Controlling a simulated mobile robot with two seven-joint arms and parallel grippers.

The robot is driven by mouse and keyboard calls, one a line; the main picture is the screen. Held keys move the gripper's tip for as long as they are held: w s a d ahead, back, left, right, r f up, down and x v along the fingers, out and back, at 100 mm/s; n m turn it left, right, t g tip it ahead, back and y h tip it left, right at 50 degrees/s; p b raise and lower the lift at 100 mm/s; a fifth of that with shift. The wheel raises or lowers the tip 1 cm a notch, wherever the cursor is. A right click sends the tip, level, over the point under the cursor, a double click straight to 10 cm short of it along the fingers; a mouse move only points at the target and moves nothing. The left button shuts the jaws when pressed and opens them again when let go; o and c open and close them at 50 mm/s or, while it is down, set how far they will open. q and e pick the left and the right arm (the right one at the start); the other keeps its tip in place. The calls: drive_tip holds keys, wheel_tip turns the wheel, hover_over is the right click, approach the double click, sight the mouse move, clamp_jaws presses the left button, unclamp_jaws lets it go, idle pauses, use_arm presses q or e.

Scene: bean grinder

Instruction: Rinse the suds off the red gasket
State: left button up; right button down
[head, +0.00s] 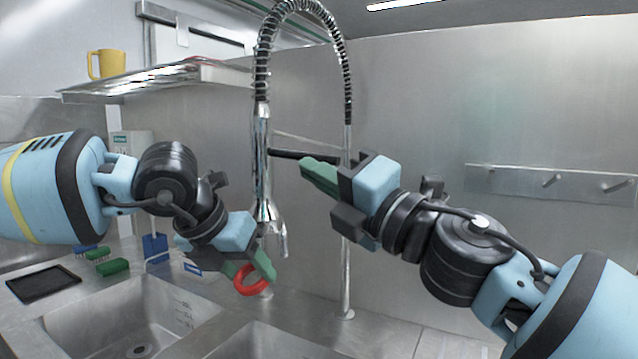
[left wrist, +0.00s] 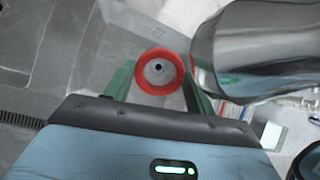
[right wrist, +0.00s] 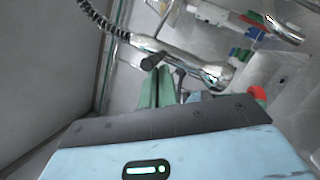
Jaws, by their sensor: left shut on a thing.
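My left gripper (head: 252,268) is shut on the red gasket (head: 244,288), a ring held in the air close to the spray head (head: 269,222). In the left wrist view the gasket (left wrist: 141,83) sits between the two green fingers, with the metal spray head (left wrist: 255,45) just right of it. I cannot make out suds on it, nor any water flowing. My right gripper (head: 312,170) is at the tap's black lever (head: 284,153); its fingers are together in the right wrist view (right wrist: 158,80), with the lever's dark end (right wrist: 152,61) at their tips. Contact is unclear.
Two sink basins (head: 140,310) lie below. Green brushes (head: 112,267), a blue scraper (head: 155,246) and a black tray (head: 42,284) are on the left counter. A yellow mug (head: 107,63) stands on the shelf (head: 160,78). The spring hose (head: 262,65) arches above.

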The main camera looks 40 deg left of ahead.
drive_tip(key=shift+d, duration=0.1)
drive_tip(key=s+d+f, duration=0.4)
drive_tip(key=d, duration=0.6)
drive_tip(key=shift+s, duration=0.15)
drive_tip(key=shift+a+f, duration=0.1)
wheel_tip(320, 180, up, 13)
drive_tip(key=w+m+g+h, duration=0.2)
drive_tip(key=m+h, duration=0.3)
drive_tip(key=m, duration=1.1)
drive_tip(key=shift+d+m, duration=0.3)
drive_tip(key=shift+d, duration=0.1)
drive_tip(key=shift+w+f, duration=0.1)
